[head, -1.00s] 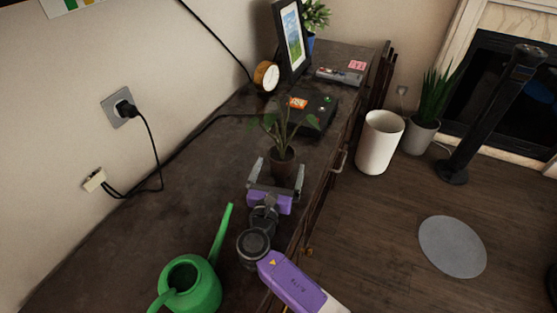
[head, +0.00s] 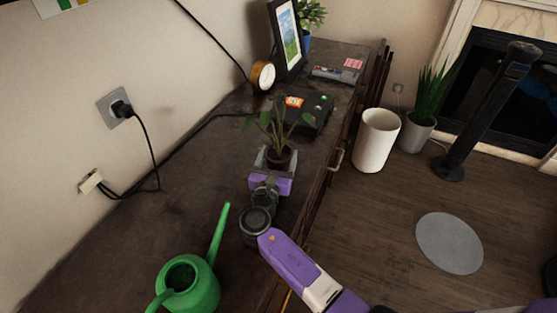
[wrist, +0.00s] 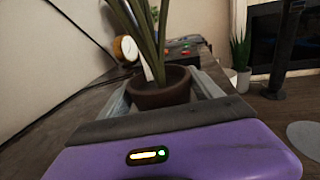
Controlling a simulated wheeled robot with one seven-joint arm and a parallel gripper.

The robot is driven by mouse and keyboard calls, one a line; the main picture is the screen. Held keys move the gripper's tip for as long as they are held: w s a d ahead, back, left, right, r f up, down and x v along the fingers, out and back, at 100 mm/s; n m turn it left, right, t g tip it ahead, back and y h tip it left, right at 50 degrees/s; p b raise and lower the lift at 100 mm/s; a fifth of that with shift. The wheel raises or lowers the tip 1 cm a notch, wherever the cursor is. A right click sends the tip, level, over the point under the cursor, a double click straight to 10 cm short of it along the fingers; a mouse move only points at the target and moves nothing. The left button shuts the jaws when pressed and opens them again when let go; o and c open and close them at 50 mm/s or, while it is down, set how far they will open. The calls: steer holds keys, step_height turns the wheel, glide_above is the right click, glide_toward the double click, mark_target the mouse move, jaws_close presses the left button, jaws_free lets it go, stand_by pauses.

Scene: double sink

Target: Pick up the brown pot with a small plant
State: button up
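The brown pot (head: 279,160) with a small leafy plant (head: 277,126) stands upright on the dark cabinet top, near its right edge. My gripper (head: 277,157) is around it, one finger on each side. In the wrist view the pot (wrist: 160,90) sits between the two fingers (wrist: 163,92), which appear to press against its sides. The plant's stems rise out of the top of that view. The pot's base is hidden behind my gripper, so I cannot tell its contact with the surface.
A black box (head: 311,112) is just behind the plant, with a clock (head: 262,75) and picture frame (head: 286,38) farther back. A green watering can (head: 190,284) stands at the front left. A white bin (head: 376,141) is on the floor at right.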

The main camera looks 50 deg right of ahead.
steer(key=c, duration=0.6)
steer(key=shift+r, duration=0.15)
